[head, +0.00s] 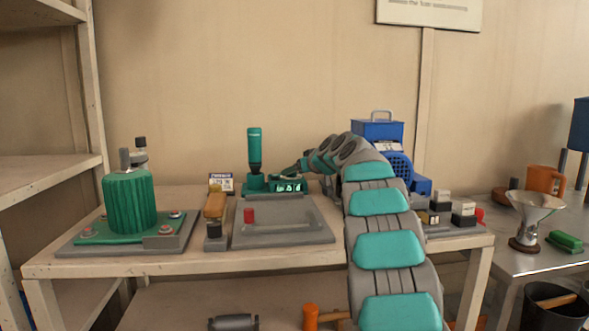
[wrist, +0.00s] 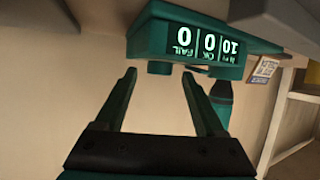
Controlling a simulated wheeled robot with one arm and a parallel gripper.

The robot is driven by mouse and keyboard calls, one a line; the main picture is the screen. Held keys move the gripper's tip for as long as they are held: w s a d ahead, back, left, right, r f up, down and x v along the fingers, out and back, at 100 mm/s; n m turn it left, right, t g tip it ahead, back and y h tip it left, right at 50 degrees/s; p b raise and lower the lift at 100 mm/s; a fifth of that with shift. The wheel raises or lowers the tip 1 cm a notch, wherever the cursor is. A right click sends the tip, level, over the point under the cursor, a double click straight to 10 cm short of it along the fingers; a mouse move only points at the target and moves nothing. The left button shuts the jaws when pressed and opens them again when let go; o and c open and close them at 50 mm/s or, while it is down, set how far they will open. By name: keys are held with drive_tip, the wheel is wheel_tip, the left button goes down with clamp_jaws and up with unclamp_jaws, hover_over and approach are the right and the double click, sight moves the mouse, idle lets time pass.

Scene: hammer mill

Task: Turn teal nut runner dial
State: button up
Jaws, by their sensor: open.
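The teal nut runner (head: 254,150) stands upright at the back of the bench. Its teal counter box (head: 289,185) has a lit display and also shows upside down in the wrist view (wrist: 215,72), reading FAIL 0, OK 0 and 10. A small round dark teal knob (wrist: 160,68), which looks like the dial, sits on the box edge. My gripper (wrist: 160,75) is open and empty, its fingertips on either side of the knob and apart from it. In the head view my gripper (head: 297,169) is small, just above the box. Contact cannot be told.
A grey plate with a red button (head: 249,215) lies in front of the counter box. A green ribbed motor (head: 129,203) stands left, a blue machine (head: 378,133) behind my arm. A small card (head: 221,183) stands left of the nut runner.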

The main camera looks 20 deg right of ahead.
drive_tip(key=shift+w+f, duration=0.25)
drive_tip(key=shift+w, duration=0.45)
clamp_jaws()
